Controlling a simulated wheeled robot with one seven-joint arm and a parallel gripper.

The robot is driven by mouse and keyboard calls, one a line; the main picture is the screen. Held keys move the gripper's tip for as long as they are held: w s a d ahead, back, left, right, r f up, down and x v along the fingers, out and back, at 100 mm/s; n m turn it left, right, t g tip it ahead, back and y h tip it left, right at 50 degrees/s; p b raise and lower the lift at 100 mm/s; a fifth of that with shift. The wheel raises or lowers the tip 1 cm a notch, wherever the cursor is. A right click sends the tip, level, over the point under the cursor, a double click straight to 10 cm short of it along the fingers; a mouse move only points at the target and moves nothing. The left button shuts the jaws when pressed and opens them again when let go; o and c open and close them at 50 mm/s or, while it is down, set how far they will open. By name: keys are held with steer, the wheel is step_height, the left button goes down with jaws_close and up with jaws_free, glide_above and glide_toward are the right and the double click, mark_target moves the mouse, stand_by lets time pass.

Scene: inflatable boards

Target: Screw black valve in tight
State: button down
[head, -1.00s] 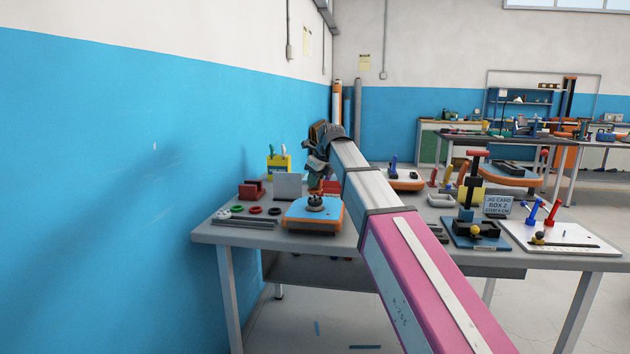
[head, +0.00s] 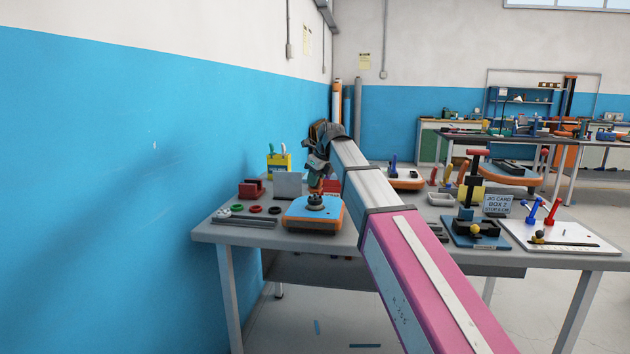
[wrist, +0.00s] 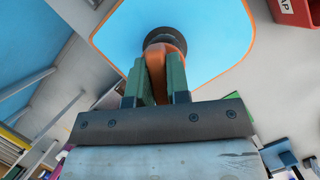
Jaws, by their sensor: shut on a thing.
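The black valve (head: 316,200) sits on the blue board with an orange rim (head: 299,216) at the front left of the table. My gripper (head: 315,178) is above the valve, pointing down. In the wrist view, its green fingers (wrist: 160,88) are shut on an orange tool (wrist: 158,68). A dark round part (wrist: 165,38), in line with the valve, shows at the tool's far end, over the blue board surface (wrist: 215,35). The tool hides part of it, and I cannot tell whether the tool is fully seated on the valve.
Left of the board lie green, red and black rings (head: 255,209) and grey bars (head: 244,222). A grey upright plate (head: 288,186) and a yellow holder (head: 279,165) stand behind. The blue wall (head: 120,180) is close on the left. A press-like fixture (head: 477,231) stands right of my arm.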

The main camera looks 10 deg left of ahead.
steer(key=shift+f, duration=1.05)
steer(key=c, duration=1)
jaws_free()
steer(key=v, duration=1)
steer(key=shift+s+r, duration=0.1)
steer(key=shift+r, duration=0.3)
